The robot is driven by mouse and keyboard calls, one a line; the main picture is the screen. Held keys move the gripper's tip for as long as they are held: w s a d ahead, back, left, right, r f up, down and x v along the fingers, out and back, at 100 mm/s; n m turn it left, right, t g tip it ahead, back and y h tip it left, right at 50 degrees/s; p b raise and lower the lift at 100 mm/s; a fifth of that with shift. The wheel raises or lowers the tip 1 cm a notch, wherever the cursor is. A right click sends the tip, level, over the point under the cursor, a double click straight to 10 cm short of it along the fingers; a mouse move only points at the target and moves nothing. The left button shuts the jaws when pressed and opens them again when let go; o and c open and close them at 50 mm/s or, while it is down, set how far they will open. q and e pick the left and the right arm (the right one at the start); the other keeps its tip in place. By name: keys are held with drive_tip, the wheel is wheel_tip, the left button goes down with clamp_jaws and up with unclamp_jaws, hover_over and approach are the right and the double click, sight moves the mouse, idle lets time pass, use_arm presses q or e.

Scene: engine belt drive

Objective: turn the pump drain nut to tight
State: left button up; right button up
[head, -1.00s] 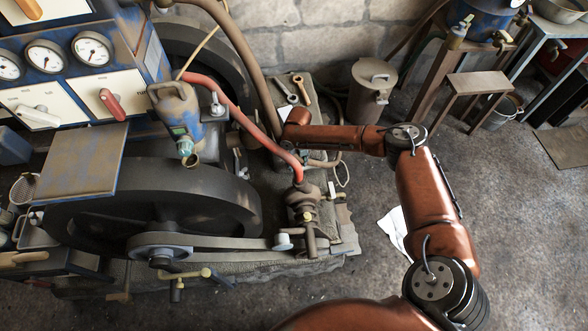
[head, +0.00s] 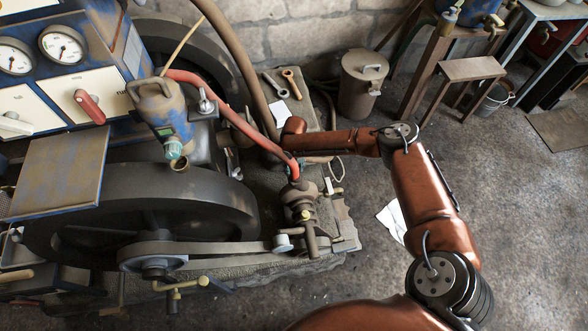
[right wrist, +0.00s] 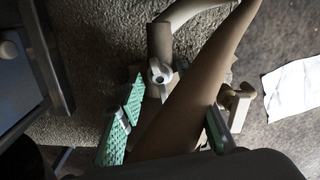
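The pump (head: 301,208) stands on the engine's right side, with a red hose (head: 235,118) running into its top. My right arm reaches in from the right, and its gripper is hidden behind the hose and pump parts in the head view. In the right wrist view my right gripper (right wrist: 168,132) has its green-padded fingers apart, with a thick brown pipe (right wrist: 195,90) passing between them in the picture. A round, pale metal fitting (right wrist: 160,72) lies beyond the fingertips, and a tan fitting (right wrist: 237,103) is beside the right finger. I cannot tell which is the drain nut. My left gripper is out of view.
A large flywheel (head: 150,210) and belt lie left of the pump. Two wrenches (head: 278,86) lie on the block behind it. A lidded metal can (head: 362,85) stands at the back. White paper (head: 393,221) lies on the floor, which is mostly clear at right.

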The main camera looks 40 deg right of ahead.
clamp_jaws()
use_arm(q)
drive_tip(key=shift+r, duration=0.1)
use_arm(e)
drive_tip(key=shift+r+m+p, duration=0.1)
drive_tip(key=shift+m+p, duration=0.35)
drive_tip(key=shift+m, duration=1.15)
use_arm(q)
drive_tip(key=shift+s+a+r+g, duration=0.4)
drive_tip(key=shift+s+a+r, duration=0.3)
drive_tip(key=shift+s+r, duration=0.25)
use_arm(e)
drive_tip(key=shift+o, duration=0.6)
unclamp_jaws()
